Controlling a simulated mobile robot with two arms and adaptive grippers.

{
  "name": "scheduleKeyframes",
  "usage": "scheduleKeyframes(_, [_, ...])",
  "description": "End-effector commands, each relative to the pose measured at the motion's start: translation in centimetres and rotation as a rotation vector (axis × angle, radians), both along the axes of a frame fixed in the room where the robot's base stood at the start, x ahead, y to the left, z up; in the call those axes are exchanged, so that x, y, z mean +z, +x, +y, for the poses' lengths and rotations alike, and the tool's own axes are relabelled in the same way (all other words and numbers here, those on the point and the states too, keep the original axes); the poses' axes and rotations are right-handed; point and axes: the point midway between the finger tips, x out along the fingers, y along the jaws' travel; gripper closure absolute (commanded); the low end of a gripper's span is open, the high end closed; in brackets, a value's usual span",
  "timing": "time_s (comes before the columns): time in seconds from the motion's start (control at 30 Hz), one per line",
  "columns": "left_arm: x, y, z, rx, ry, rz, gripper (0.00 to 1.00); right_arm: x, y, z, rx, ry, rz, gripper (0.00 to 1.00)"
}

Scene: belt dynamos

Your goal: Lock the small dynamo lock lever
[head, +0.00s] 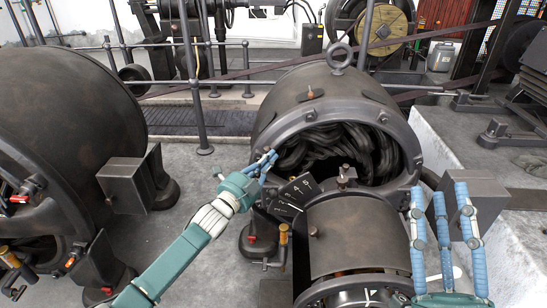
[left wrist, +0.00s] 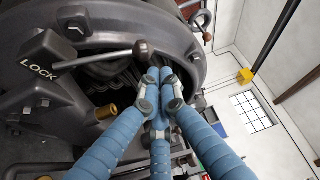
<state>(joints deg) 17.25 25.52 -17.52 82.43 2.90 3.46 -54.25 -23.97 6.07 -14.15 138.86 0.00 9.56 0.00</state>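In the head view my left gripper (head: 265,162) is at the left rim of the open dynamo housing (head: 318,98), near a numbered plate (head: 296,193). My right gripper (head: 443,222) is open and empty, fingers upright, right of the smaller front drum (head: 358,236).
A large dark drum (head: 62,125) with a box (head: 125,184) on its side fills the left. A red-knobbed fitting and a brass fitting (head: 283,236) stand below my left gripper. Railings and a belt run behind. Grey floor (head: 190,200) is clear between the machines.

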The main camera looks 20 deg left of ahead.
Motion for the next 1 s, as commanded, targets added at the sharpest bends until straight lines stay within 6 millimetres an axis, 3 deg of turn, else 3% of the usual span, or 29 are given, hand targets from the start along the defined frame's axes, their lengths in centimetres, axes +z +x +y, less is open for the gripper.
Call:
scheduleKeyframes(0.3, [0.2,2.1,-0.6,0.000,-0.001,-0.001,1.00,3.0,-2.6,-0.3,0.009,0.050,-0.172,0.60])
scheduleKeyframes(0.83, [0.2,2.3,-0.5,0.000,-0.015,-0.003,1.00,3.4,-3.0,-0.4,0.011,0.057,-0.197,0.60])
scheduleKeyframes(1.0, [0.3,2.2,0.0,0.002,-0.088,-0.023,1.00,4.4,-4.2,-0.6,0.015,0.078,-0.264,0.60])
